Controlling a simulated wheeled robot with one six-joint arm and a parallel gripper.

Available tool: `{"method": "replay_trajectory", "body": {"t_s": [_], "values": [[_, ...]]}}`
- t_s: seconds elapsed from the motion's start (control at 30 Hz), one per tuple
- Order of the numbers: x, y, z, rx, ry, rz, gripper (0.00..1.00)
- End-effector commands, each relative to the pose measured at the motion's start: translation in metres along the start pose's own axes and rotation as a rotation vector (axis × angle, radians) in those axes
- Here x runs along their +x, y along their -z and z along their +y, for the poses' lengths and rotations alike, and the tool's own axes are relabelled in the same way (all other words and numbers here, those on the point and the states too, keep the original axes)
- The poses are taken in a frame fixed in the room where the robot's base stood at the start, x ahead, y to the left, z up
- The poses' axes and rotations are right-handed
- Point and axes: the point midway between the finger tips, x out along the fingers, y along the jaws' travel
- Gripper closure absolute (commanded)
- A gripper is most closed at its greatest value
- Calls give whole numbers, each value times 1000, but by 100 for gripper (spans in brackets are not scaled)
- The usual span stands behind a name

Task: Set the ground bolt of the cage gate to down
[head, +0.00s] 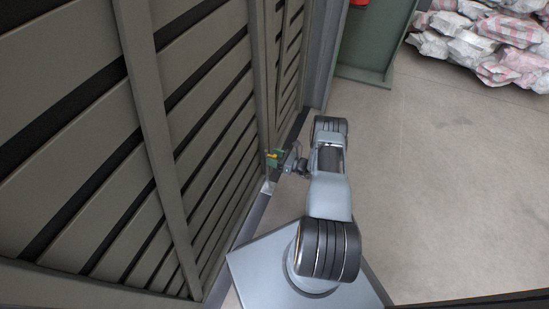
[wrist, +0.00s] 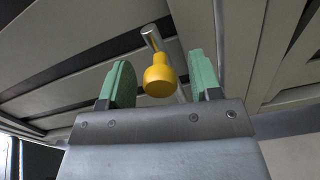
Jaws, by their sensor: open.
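The cage gate (head: 165,110) is a grey slatted panel filling the left of the head view. The ground bolt's yellow knob (wrist: 160,76) sits on a metal rod (wrist: 152,38) in the wrist view; the knob also shows small in the head view (head: 271,155). My gripper (wrist: 158,82) is open, with one green finger pad on each side of the knob. A gap shows between the knob and each pad. In the head view my gripper (head: 275,159) is beside the gate's lower edge. The bolt's lower end is hidden.
Grey and pink sacks (head: 480,40) are piled at the top right. A green panel (head: 375,45) stands at the top centre, with a red item (head: 360,2) at its top. The concrete floor (head: 440,190) to the right is clear.

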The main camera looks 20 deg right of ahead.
Motion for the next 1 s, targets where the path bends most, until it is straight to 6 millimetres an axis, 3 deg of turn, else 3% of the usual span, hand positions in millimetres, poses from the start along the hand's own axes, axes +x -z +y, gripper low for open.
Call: {"method": "replay_trajectory", "body": {"t_s": [0.1, 0.7, 1.0], "values": [[0, 0, 0, 0, 0, 0, 44], [0, 0, 0, 0, -1, 0, 100], [0, 11, -2, 1, -1, 0, 100]]}}
